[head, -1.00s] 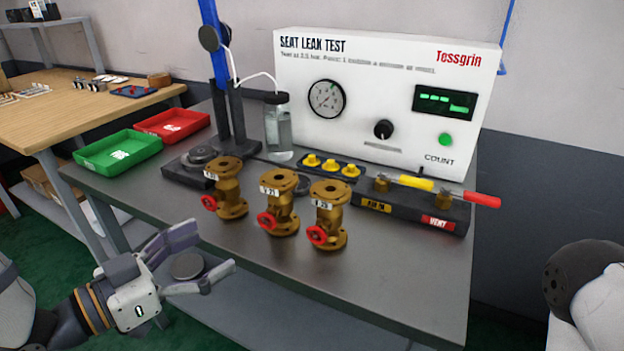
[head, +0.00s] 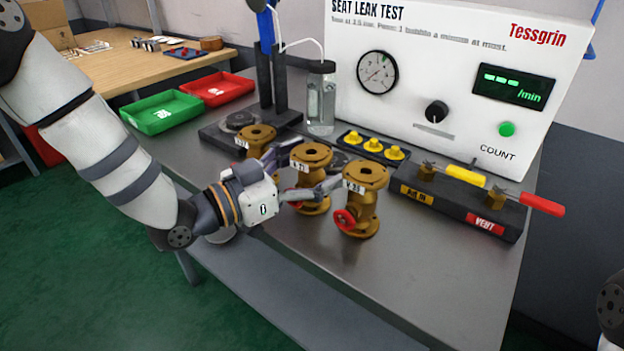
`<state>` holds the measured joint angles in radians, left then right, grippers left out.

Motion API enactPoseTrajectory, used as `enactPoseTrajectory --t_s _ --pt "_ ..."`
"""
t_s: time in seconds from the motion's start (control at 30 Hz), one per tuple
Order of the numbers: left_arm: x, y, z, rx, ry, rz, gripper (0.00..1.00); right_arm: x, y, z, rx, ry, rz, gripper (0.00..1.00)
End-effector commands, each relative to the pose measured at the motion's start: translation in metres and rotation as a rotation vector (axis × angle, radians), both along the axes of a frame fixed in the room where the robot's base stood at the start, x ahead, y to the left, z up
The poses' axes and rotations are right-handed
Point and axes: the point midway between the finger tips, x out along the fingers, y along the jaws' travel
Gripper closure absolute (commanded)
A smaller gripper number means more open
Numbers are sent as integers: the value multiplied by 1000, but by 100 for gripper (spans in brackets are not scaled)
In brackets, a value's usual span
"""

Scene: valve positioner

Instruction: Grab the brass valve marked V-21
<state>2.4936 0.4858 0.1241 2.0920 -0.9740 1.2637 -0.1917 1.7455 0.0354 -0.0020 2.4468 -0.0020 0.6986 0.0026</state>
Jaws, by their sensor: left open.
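Three brass flanged valves stand upright in a row on the grey bench. The middle valve (head: 311,157) has a white tag that reads V 21. My left gripper (head: 307,167) is open at this valve, one finger to its upper left and the other across its lower front. I cannot tell whether the fingers touch it. Its red handwheel is hidden by the gripper. The left valve (head: 257,137) is partly covered by my gripper. The right valve (head: 363,200) has a tag, hard to read, and a red handwheel (head: 344,219). My right gripper is out of view.
The white seat leak test panel (head: 440,80) stands behind. A dark block with yellow and red levers (head: 460,200) is right of the valves. A bottle (head: 321,100), yellow-capped parts (head: 374,146), and green (head: 163,112) and red (head: 217,88) trays stand behind or left. The bench front is clear.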

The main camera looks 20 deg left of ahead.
Motion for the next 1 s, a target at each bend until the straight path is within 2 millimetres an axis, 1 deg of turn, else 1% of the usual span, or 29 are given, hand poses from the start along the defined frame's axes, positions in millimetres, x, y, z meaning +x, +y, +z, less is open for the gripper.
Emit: enactPoseTrajectory --t_s 0.17,0.2,0.37,0.4,0.47,0.5,0.53,0.87,1.0 --pt "0 0 0 0 0 1 20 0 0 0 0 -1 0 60" --pt "0 0 0 0 0 1 29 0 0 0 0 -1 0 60" --pt "0 0 0 0 0 1 66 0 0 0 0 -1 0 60" --pt "0 0 0 0 0 0 75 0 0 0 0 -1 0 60" --pt "0 0 0 1 1 0 88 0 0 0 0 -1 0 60" --pt "0 0 0 1 1 0 97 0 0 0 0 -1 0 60" --pt "0 0 0 1 1 0 100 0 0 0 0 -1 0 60" --pt "0 0 3 -1 -5 0 100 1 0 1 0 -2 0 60" --pt "1 0 13 -2 -7 0 100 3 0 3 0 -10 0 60"
